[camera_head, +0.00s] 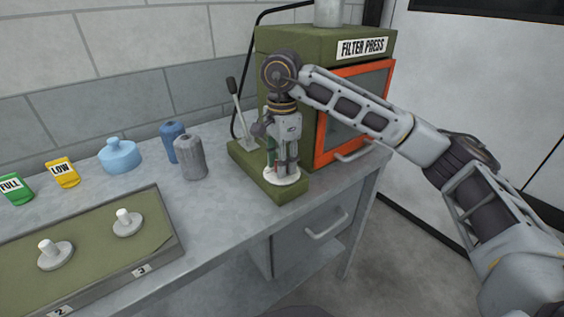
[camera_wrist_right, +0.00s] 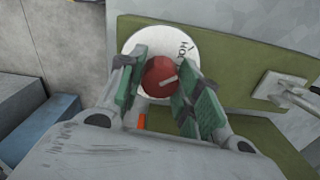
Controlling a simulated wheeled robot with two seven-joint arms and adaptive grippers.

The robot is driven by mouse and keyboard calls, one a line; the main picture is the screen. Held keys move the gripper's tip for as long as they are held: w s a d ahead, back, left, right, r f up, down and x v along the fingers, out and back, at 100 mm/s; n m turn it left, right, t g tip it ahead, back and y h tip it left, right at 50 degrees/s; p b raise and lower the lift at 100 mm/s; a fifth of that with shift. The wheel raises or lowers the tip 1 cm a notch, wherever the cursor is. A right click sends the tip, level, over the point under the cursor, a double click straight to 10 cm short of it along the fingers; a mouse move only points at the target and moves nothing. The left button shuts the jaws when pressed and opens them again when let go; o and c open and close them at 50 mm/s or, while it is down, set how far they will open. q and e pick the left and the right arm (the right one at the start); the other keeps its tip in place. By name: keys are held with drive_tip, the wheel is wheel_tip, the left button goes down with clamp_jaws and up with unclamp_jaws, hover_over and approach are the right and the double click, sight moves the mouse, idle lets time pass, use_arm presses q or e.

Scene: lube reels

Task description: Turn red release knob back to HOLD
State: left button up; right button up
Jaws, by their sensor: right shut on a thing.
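The red release knob (camera_wrist_right: 162,77) sits on a white round dial plate (camera_wrist_right: 190,48) in the right wrist view. A pale pointer line shows on the knob, and part of a label reading "HO" shows near the plate's upper right; the rest is hidden. My right gripper (camera_wrist_right: 160,85) has its green-padded fingers on either side of the knob, shut on it. In the head view my right gripper (camera_head: 283,165) points down over the white plate (camera_head: 284,178) on the green base of the filter press (camera_head: 310,45), hiding the knob. My left gripper is not in view.
A lever (camera_head: 236,100) stands left of my right gripper. Blue and grey canisters (camera_head: 190,158), a light blue bottle (camera_head: 120,155) and yellow and green labelled items (camera_head: 62,172) stand on the bench. A green tray (camera_head: 90,240) with white pegs is front left.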

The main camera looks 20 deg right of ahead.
drive_tip(key=shift+n, duration=0.8)
drive_tip(key=o, duration=1)
drive_tip(key=shift+o, duration=0.2)
drive_tip(key=shift+r, duration=0.15)
wheel_tip(320, 180, up, 12)
idle(0.5)
idle(0.5)
